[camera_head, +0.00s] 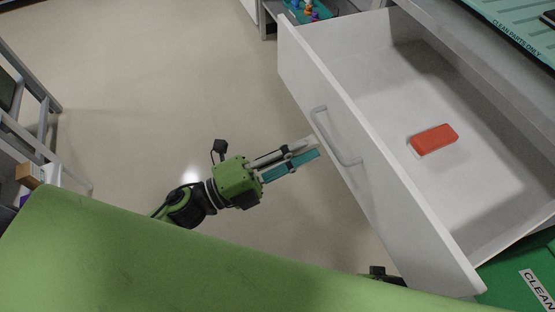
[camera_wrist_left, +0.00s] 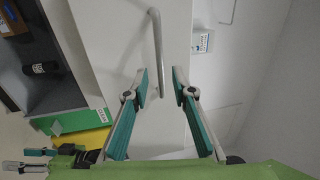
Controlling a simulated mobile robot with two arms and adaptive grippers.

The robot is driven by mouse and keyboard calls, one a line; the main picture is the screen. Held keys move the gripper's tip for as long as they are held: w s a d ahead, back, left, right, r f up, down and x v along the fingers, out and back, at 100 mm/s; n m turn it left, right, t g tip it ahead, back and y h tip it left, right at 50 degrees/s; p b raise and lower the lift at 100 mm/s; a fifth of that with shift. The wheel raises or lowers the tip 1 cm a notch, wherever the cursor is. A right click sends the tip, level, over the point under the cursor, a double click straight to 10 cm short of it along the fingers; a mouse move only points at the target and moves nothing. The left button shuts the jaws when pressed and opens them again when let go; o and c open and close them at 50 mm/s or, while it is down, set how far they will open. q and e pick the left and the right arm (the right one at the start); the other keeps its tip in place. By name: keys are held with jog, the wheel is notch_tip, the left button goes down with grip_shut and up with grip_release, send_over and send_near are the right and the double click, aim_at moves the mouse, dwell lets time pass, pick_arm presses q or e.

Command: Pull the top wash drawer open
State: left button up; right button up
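The white top wash drawer (camera_head: 385,175) stands pulled well out, its inside in view, in the head view. Its grey bar handle (camera_head: 335,138) is on the front panel; the handle also shows in the left wrist view (camera_wrist_left: 157,45). My left gripper (camera_head: 314,147) is in front of the panel, close to the handle.
A red block-like item (camera_head: 434,139) lies inside the drawer. A green bin labelled CLEAN (camera_head: 515,275) is at the lower right. A teal mat (camera_head: 505,25) lies on the counter above. A grey frame (camera_head: 30,85) stands at the left. The floor between is clear.

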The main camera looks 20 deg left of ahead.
pick_arm(q)
jog(key=v, duration=0.6)
jog(key=shift+s+a, duration=0.2)
jog(key=shift+a, duration=0.05)
jog(key=shift+w+f, duration=0.1)
